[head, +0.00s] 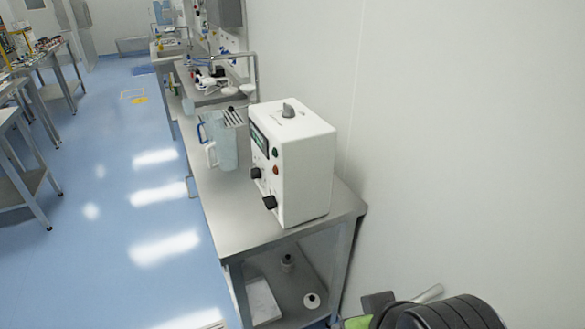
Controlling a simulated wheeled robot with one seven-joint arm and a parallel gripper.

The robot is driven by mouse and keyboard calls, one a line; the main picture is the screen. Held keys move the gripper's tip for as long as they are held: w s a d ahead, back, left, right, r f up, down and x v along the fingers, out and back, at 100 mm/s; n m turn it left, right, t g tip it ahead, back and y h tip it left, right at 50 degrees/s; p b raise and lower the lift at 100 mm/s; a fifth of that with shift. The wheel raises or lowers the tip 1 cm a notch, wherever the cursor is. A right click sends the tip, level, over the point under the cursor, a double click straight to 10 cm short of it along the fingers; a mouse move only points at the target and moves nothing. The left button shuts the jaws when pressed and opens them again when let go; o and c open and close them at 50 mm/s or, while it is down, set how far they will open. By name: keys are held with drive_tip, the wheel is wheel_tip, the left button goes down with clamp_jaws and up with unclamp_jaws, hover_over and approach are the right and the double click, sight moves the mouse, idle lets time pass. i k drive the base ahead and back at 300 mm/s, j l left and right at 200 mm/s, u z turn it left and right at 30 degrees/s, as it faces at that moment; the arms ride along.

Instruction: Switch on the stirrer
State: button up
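A white box-shaped unit (306,172) with a dark display, a green button, a red-brown button and black knobs on its left-facing front stands at the near end of a steel bench (225,226). A grey knob (290,109) sits on its top. It may be the stirrer's control unit, but I cannot read its labels or tell whether it is on. No stirring rod or vessel is clearly visible attached to it. My gripper's fingers are not visible. A dark ribbed part with a green patch shows at the bottom right corner, apart from the unit, and looks like part of my arm.
Clear plastic jugs (222,146) stand on the bench just behind the unit. A sink tap (253,72) and white items are farther back. A white wall (460,140) closes the right side. Blue floor (130,215) is open on the left, with steel tables (20,150) beyond.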

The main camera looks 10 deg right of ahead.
sight(269, 202)
drive_tip(key=i+j+u, duration=0.15)
drive_tip(key=u, duration=0.35)
drive_tip(key=i+u, duration=0.3)
drive_tip(key=u, duration=0.15)
